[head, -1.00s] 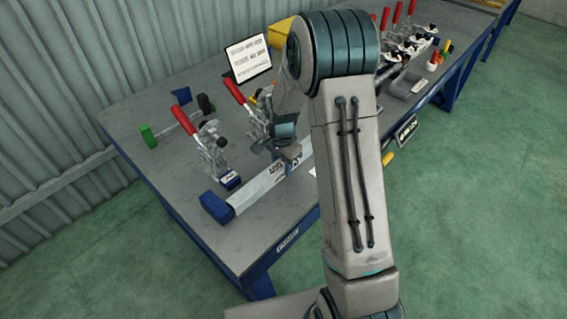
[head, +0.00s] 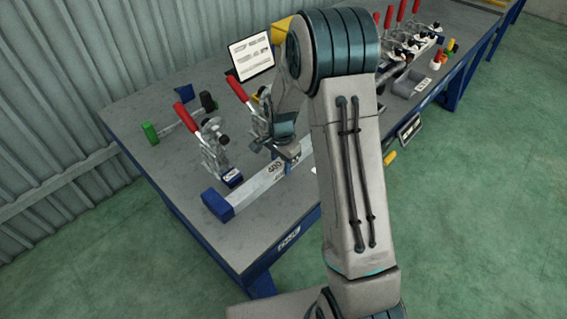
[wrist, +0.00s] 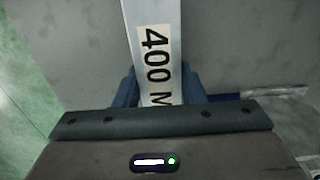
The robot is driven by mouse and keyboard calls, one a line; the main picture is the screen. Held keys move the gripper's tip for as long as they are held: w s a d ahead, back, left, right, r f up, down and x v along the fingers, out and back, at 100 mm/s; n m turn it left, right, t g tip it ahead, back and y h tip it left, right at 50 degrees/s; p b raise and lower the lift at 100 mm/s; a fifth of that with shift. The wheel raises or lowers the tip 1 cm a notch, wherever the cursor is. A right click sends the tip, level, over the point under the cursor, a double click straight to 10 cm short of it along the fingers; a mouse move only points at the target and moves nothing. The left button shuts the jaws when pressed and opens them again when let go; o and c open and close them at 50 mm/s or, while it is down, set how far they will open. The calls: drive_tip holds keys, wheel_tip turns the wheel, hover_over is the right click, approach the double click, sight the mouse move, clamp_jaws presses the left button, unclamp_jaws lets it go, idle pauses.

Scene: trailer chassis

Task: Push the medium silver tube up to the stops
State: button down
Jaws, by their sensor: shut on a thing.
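The medium silver tube (head: 257,187) lies along the workbench with a "400" label on it. In the head view its near left end meets a blue block (head: 219,205). My gripper (head: 287,152) is over the tube's right part, seen from behind my arm. In the wrist view the tube (wrist: 150,15) runs down between the two blue fingers of my gripper (wrist: 158,88), which is shut on it. The tube's far right end is hidden behind my arm in the head view.
Two red-handled toggle clamps, one left (head: 210,150) and one behind (head: 247,105), stand close beside the tube. A green-ended bar (head: 151,134) lies at the left. A sign (head: 250,56) stands at the back. The bench (head: 190,185) is clear at its front left.

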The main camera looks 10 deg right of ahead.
sight(280, 162)
drive_tip(key=c, duration=1.1)
unclamp_jaws()
drive_tip(key=shift+a, duration=0.3)
drive_tip(key=shift+o, duration=1.3)
drive_tip(key=shift+a, duration=0.1)
drive_tip(key=shift+d, duration=0.25)
wheel_tip(280, 162, up, 14)
drive_tip(key=f, duration=0.1)
drive_tip(key=s+r+n+t, duration=0.1)
drive_tip(key=s+r+n, duration=0.1)
drive_tip(key=s, duration=0.6)
drive_tip(key=s+d+r+n+t, duration=0.1)
drive_tip(key=s+r+n, duration=0.2)
drive_tip(key=s+n, duration=0.2)
drive_tip(key=s+r+n+t, duration=0.1)
drive_tip(key=s+n, duration=0.3)
drive_tip(key=s, duration=0.7)
drive_tip(key=shift+d+r+b, duration=0.3)
drive_tip(key=shift+d+r, duration=0.05)
drive_tip(key=shift+r, duration=0.3)
